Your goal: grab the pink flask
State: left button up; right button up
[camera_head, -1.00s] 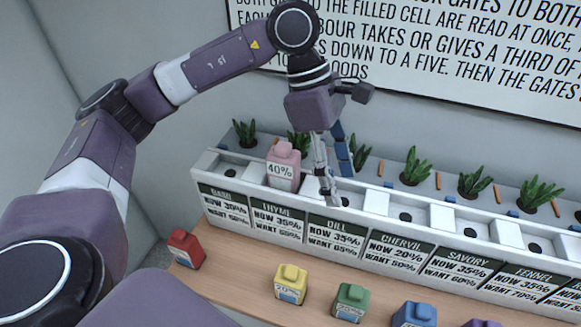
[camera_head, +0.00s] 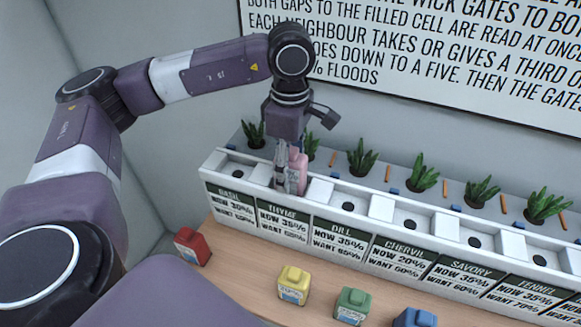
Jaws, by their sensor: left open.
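The pink flask (camera_head: 298,172) stands upright in the planter cell above the THYME label. My left gripper (camera_head: 286,178) points down at the flask, with its fingers in front of and over its left part. The fingers hide much of the flask and its label. The jaws are open; I cannot tell whether they touch the flask. My right gripper does not show.
The white planter (camera_head: 380,208) runs along the wall with several cells, labels and green plants behind. Red (camera_head: 192,246), yellow (camera_head: 294,285), green (camera_head: 351,306) and blue (camera_head: 415,318) flasks stand on the wooden counter (camera_head: 245,264) in front.

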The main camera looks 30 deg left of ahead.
pick_arm(q)
jog(key=shift+f, duration=0.15)
jog(key=c, duration=1.3)
jog(key=shift+c, duration=0.5)
